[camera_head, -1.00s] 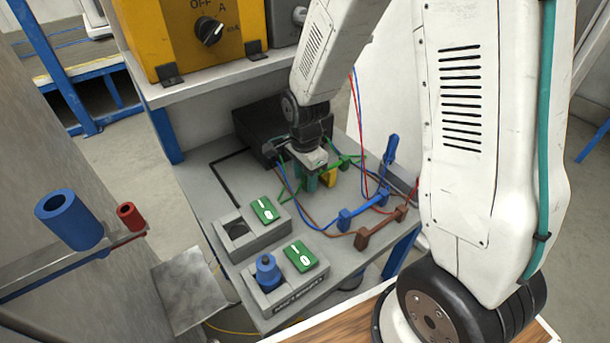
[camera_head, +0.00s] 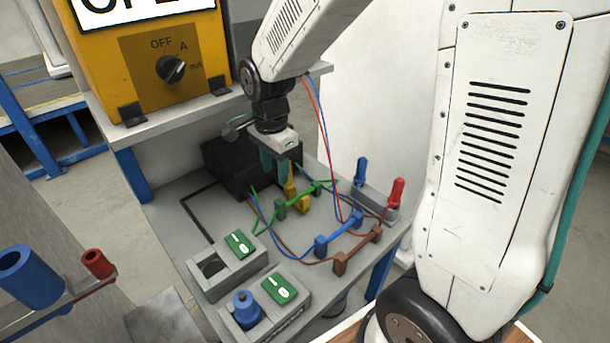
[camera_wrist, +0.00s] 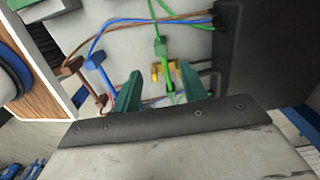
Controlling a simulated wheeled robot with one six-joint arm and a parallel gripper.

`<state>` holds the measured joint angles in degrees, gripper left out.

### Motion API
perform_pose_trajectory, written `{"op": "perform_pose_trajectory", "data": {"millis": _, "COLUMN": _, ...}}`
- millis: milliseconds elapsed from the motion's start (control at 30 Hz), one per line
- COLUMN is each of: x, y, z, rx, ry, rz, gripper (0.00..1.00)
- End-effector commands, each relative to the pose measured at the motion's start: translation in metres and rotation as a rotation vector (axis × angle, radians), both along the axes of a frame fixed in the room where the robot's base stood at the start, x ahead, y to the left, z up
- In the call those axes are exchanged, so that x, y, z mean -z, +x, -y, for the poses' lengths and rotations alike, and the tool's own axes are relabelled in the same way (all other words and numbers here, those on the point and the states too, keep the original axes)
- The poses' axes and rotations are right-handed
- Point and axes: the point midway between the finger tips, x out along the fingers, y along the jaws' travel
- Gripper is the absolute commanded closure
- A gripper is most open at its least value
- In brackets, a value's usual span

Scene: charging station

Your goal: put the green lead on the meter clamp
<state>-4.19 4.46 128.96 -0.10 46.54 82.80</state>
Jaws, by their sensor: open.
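The green lead (camera_head: 297,198) runs along the bench as a straight green bar with supports and a thin wire. It also shows in the wrist view (camera_wrist: 161,47), reaching down between my fingers. My gripper (camera_head: 281,172) has teal fingers, open and apart, above the bench beside the black box; the fingers also show in the wrist view (camera_wrist: 160,70). Nothing is visibly gripped. A yellow piece (camera_head: 303,203) stands close to the green lead. A grey block (camera_head: 377,204) holds a blue handle (camera_head: 360,172) and a red handle (camera_head: 396,192). I cannot tell which part is the meter clamp.
The yellow meter box (camera_head: 160,70) stands on the upper shelf. A black box (camera_head: 225,165) is behind my gripper. Blue (camera_head: 338,233) and brown (camera_head: 358,251) leads lie in front of the green one. Two grey sockets with green labels (camera_head: 238,243) are at the front left.

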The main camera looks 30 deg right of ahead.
Motion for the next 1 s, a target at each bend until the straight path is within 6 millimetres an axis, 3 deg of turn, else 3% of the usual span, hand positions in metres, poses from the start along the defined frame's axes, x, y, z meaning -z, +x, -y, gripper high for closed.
{"op": "perform_pose_trajectory", "data": {"millis": 167, "x": -0.021, "y": -0.016, "z": 0.004, "rx": -0.106, "ry": 0.0, "rz": 0.015, "gripper": 0.57}}
{"op": "perform_pose_trajectory", "data": {"millis": 267, "x": -0.045, "y": -0.039, "z": 0.009, "rx": -0.253, "ry": -0.003, "rz": 0.03, "gripper": 0.57}}
{"op": "perform_pose_trajectory", "data": {"millis": 400, "x": -0.078, "y": -0.081, "z": 0.016, "rx": -0.504, "ry": -0.012, "rz": 0.051, "gripper": 0.57}}
{"op": "perform_pose_trajectory", "data": {"millis": 600, "x": -0.109, "y": -0.145, "z": 0.024, "rx": -0.862, "ry": -0.035, "rz": 0.075, "gripper": 0.57}}
{"op": "perform_pose_trajectory", "data": {"millis": 800, "x": -0.123, "y": -0.199, "z": 0.029, "rx": -1.176, "ry": -0.064, "rz": 0.091, "gripper": 0.57}}
{"op": "perform_pose_trajectory", "data": {"millis": 1000, "x": -0.125, "y": -0.226, "z": 0.031, "rx": -1.341, "ry": -0.079, "rz": 0.094, "gripper": 0.57}}
